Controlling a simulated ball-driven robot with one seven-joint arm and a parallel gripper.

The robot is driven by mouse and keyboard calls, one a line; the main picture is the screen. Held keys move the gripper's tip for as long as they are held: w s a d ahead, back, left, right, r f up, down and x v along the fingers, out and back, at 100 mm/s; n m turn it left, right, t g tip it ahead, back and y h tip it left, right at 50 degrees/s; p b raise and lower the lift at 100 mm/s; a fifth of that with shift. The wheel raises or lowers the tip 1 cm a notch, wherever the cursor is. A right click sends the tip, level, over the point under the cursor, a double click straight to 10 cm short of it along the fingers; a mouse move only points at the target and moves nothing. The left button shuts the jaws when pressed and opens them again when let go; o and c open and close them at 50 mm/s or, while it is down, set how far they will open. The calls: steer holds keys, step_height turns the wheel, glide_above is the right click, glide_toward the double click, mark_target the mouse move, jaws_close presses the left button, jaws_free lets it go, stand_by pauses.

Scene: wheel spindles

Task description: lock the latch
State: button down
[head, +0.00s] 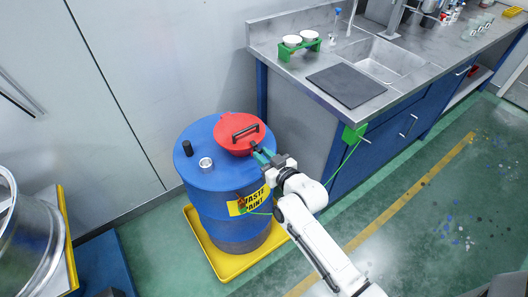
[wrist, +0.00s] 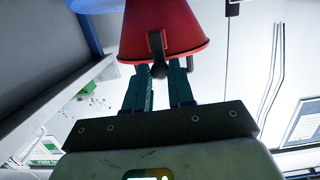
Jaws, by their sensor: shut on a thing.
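A red round funnel lid (head: 238,132) with a black handle (head: 245,131) sits on top of the blue drum (head: 215,185), which is marked as waste paint. In the wrist view the red funnel (wrist: 165,25) shows from its side. A dark latch (wrist: 157,42) with a black knob runs down over its rim. My gripper (head: 262,157) is at the rim's right side, with its green fingers pointing at it. In the wrist view the fingers stand on both sides of the knob, shut on the latch. The contact itself is partly hidden.
A small metal cap (head: 206,164) and a black cap (head: 187,148) stand on the drum top. The drum stands in a yellow tray (head: 228,267). A lab bench with a sink (head: 385,60) is at the right, and a green cable hangs near my arm.

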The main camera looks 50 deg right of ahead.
steer(key=c, duration=1)
jaws_free()
steer(key=v, duration=1)
steer(key=shift+s+a+r, duration=0.1)
steer(key=shift+s, duration=0.2)
steer(key=shift+a, duration=0.1)
